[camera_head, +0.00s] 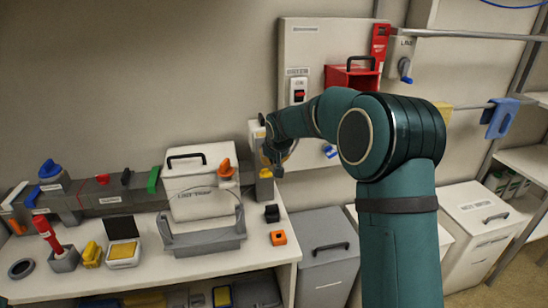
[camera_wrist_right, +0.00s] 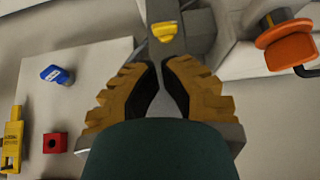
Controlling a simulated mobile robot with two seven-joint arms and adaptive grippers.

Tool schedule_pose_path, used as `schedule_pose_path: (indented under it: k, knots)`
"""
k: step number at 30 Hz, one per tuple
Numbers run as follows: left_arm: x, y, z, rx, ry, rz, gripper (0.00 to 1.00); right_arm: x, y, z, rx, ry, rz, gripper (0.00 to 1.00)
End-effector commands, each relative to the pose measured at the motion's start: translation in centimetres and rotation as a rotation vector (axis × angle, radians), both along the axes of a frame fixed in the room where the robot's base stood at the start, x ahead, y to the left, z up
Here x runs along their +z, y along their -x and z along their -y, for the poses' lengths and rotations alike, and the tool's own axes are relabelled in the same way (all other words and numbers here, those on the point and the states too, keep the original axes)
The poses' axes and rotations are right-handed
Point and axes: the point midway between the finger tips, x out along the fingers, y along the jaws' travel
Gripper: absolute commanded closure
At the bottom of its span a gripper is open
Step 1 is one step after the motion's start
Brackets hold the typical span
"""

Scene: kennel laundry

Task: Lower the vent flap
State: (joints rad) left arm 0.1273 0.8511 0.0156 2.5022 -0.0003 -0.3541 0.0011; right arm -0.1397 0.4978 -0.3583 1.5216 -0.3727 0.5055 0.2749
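My right arm comes in from the right, and its gripper (camera_head: 278,168) is in front of the wall, just above a yellow-topped grey post (camera_head: 265,188) at the bench's back right. In the right wrist view the gripper's tan fingers (camera_wrist_right: 163,65) come close together with a narrow gap. Beyond their tips is a yellow piece (camera_wrist_right: 163,31) on a grey strip. I cannot tell whether they touch it or hold anything. No part is clearly identifiable as the vent flap; the arm hides some of the wall panel. My left gripper is not in view.
A lint trap box (camera_head: 202,188) with an orange knob (camera_head: 226,169) stands left of the gripper. A wall panel (camera_head: 310,45) carries a red box (camera_head: 350,79). A grey bin (camera_head: 322,260) stands right of the bench.

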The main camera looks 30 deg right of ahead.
Motion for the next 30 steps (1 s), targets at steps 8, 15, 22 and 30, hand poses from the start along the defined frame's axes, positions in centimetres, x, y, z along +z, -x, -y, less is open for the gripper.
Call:
schedule_pose_path:
  k: [8, 15, 22, 30]
  knots:
    - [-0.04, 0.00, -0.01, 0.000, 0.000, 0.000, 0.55, -0.49, -0.45, 0.13, -0.001, -0.001, 0.000, 1.00]
    - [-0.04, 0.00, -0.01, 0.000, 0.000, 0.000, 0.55, -0.59, -0.54, 0.15, -0.001, -0.001, 0.000, 1.00]
    - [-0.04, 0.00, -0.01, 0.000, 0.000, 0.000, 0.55, -0.60, -0.54, 0.16, -0.001, -0.001, 0.000, 1.00]
    - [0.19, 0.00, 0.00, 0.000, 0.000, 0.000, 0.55, -0.27, -0.54, 0.16, -0.001, -0.001, 0.000, 1.00]
